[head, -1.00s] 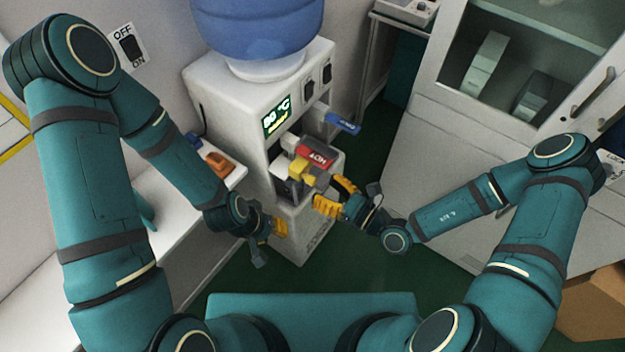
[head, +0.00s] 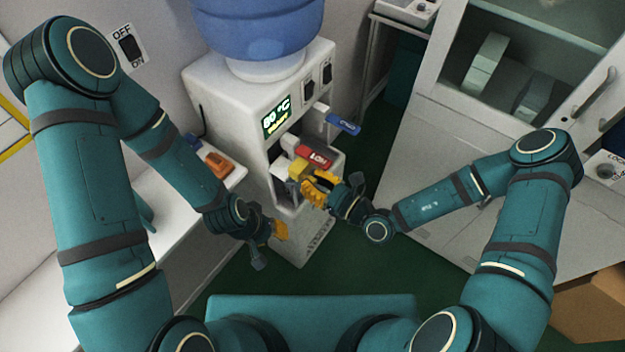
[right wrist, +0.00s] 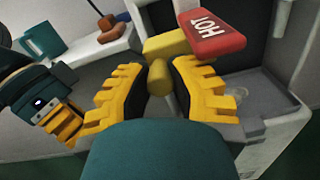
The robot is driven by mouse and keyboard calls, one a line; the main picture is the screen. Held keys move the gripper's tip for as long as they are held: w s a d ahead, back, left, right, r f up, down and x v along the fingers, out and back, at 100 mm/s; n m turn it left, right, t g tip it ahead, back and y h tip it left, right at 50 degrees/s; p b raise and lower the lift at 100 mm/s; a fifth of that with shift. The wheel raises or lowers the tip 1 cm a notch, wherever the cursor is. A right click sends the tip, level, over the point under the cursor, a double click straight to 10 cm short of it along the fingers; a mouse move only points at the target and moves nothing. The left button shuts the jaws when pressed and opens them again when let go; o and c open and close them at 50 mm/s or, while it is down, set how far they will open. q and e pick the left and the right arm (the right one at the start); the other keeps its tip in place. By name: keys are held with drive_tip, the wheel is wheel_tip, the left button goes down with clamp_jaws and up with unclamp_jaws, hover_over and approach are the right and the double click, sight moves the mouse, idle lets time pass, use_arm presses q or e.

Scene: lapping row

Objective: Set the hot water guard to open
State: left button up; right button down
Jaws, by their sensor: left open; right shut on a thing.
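The hot water guard is a yellow piece (head: 297,168) on the front of the white water dispenser (head: 225,85), beside the red HOT lever (head: 318,157). In the right wrist view the yellow guard (right wrist: 166,45) has a bar and a stem, next to the red lever (right wrist: 212,36). My right gripper (head: 308,186) is shut on the guard; its yellow fingers (right wrist: 158,82) press the stem from both sides and hide part of it. My left gripper (head: 275,230) is open and empty, lower and to the left. It also shows in the right wrist view (right wrist: 62,118).
A blue lever (head: 343,123) sticks out above the red one. A white counter (head: 175,235) with an orange object (head: 217,164) stands at left. A white cabinet (head: 430,130) stands at right. Green floor lies between cabinet and dispenser.

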drive_tip(key=s+a+p, duration=0.2)
drive_tip(key=s, duration=0.1)
drive_tip(key=shift+s+a, duration=0.15)
drive_tip(key=c, duration=0.8)
unclamp_jaws()
drive_tip(key=shift+a, duration=0.1)
drive_tip(key=v, duration=1.2)
